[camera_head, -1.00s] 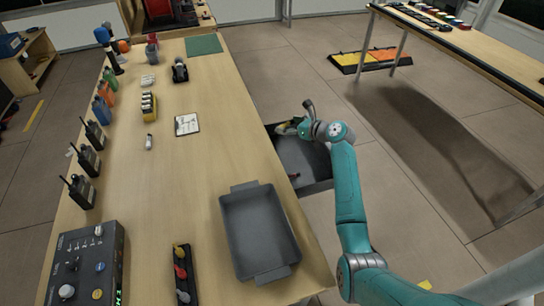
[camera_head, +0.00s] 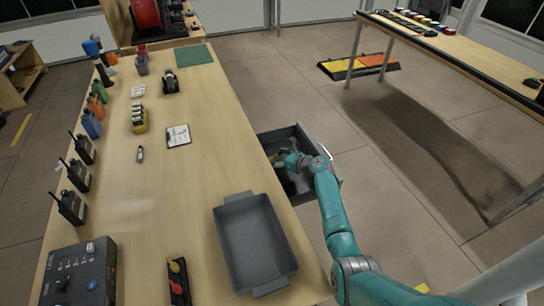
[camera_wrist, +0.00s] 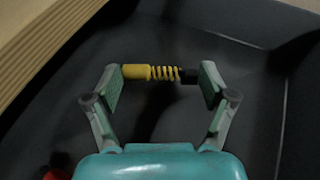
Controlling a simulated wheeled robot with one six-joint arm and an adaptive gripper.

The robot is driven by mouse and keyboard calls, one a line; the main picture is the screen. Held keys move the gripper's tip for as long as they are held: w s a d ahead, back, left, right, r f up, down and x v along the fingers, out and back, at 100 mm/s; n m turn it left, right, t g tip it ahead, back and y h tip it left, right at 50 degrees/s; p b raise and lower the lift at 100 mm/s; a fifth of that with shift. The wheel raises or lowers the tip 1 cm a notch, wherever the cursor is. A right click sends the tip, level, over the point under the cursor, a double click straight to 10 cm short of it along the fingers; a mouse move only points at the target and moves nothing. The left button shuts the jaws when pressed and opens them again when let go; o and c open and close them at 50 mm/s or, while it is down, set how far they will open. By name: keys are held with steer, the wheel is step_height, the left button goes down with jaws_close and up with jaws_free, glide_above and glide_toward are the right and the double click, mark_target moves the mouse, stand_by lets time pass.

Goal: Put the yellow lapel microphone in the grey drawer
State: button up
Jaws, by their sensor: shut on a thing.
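The yellow lapel microphone (camera_wrist: 150,73) has a yellow body, a coiled middle and a black end. In the wrist view it lies lengthwise between the two fingers of my gripper (camera_wrist: 160,80), which is shut on it, one finger at each end. The open grey drawer (camera_head: 318,185) sticks out from the right side of the bench. My gripper reaches down inside the drawer in the head view, and the dark drawer floor lies below the microphone. I cannot tell whether the microphone touches the floor. In the head view my arm hides most of it.
A red thing (camera_wrist: 57,173) lies in the drawer near the lower left of the wrist view. The bench edge (camera_wrist: 40,45) runs close on the left. On the bench stand a grey tray (camera_head: 231,258), a small notepad (camera_head: 178,136) and several radios.

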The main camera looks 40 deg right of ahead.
mark_target(276, 156)
steer(key=x, duration=0.3)
steer(key=shift+a+r, duration=0.1)
steer(key=shift+r, duration=0.05)
steer(key=shift+f, duration=0.3)
steer(key=o, duration=0.8)
steer(key=shift+r, duration=0.1)
